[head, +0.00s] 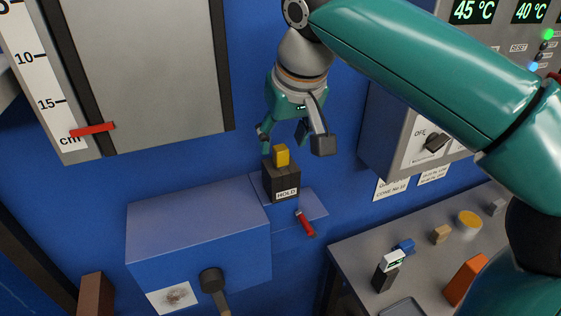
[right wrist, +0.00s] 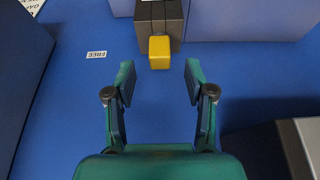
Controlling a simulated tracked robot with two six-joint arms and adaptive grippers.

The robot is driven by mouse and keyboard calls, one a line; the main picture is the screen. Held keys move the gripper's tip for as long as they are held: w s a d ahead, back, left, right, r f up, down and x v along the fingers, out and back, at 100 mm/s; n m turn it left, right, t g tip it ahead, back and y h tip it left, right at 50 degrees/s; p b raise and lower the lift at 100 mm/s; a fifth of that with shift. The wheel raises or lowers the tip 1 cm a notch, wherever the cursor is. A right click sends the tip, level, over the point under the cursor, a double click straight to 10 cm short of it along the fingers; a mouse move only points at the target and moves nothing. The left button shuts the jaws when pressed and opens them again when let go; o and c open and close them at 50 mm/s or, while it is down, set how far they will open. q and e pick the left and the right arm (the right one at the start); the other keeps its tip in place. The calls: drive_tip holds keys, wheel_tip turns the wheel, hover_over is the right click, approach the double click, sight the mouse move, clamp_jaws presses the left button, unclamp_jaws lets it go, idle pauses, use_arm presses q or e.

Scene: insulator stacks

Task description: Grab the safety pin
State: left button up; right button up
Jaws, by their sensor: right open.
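A yellow block-shaped head (head: 281,155), which looks like the safety pin's grip, sticks up from a dark block (head: 281,182) labelled HOLD. The yellow head also shows in the right wrist view (right wrist: 159,52), with the dark block (right wrist: 160,12) behind it. Any shank of the pin is hidden. My right gripper (head: 294,142) is open and empty, just above the yellow head in the head view. In the right wrist view, the fingertips (right wrist: 158,78) are spread on either side of the yellow head's line, short of it and not touching. My left gripper is not in view.
A blue box (head: 198,235) with a dark-knobbed lever (head: 211,280) stands left of the dark block. A red-handled piece (head: 305,223) sits beside it. A grey table (head: 350,250) with small blocks is at lower right. A FREE label (right wrist: 96,54) lies left.

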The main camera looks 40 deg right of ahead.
drive_tip(key=x, duration=0.2)
drive_tip(key=shift+w+f, duration=0.15)
drive_tip(key=shift+f, duration=0.05)
clamp_jaws()
drive_tip(key=shift+r, duration=0.15)
